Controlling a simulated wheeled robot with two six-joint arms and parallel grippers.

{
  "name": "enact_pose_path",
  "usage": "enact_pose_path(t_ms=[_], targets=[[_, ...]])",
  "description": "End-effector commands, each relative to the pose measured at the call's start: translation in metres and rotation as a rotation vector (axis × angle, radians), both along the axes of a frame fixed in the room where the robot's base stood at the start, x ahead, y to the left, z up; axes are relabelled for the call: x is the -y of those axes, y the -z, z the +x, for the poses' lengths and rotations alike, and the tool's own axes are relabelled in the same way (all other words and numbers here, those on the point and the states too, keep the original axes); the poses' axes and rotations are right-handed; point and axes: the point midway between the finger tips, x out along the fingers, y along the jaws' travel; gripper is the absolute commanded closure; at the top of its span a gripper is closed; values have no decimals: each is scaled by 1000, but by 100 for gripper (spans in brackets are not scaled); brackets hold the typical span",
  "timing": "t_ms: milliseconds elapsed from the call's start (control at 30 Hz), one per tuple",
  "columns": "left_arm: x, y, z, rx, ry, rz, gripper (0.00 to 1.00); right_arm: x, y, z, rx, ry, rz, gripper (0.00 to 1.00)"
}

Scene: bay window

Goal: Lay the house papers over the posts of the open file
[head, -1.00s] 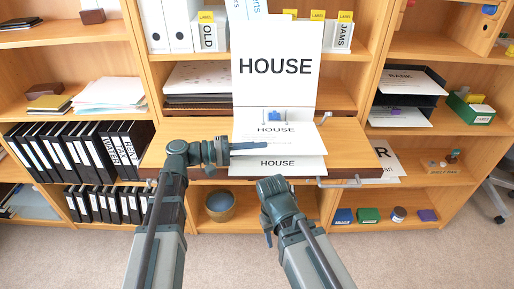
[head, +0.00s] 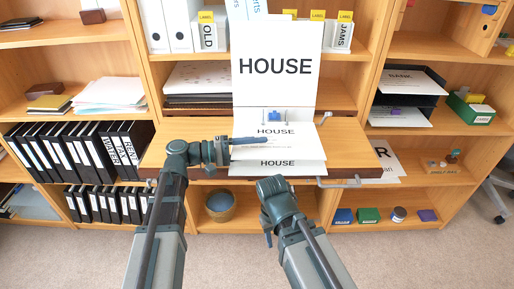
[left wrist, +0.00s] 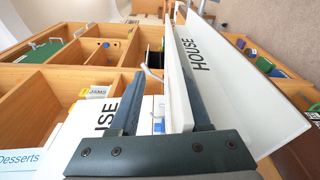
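The open file stands on the middle shelf board, its cover (head: 276,90) upright with a HOUSE label. Two thin posts with a blue piece (head: 274,115) between them show at its foot. The upper HOUSE sheets (head: 305,136) lie in front of the posts; I cannot tell whether they are on them. Another HOUSE sheet (head: 308,168) shows below their front edge. My left gripper (head: 266,139) is at the sheets' left side. In the left wrist view its fingers (left wrist: 158,95) are apart, a white slab-like edge (left wrist: 176,85) near one finger. My right arm's end (head: 270,215) is lower; its fingers are unclear.
Black binders (head: 90,150) fill the left shelves. A black tray (head: 408,82) with papers and a green box (head: 470,108) stand at right. A round pot (head: 220,206) sits below the board. A metal bracket (head: 338,183) juts from the board's front edge.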

Motion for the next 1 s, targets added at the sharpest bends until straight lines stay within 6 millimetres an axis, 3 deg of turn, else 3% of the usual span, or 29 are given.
enact_pose_path(t_ms=[167,433,767,1000], targets=[[0,-2,-1,-33,2,3,48,0,-4,0,0,0,0,52],[0,-9,-5,-234,2,2,48,0,-17,0,0,0,0,52],[0,-9,-5,-260,2,1,48,0,-18,0,0,0,0,52],[0,-17,-7,-448,1,1,48,0,-32,0,0,0,0,52]])
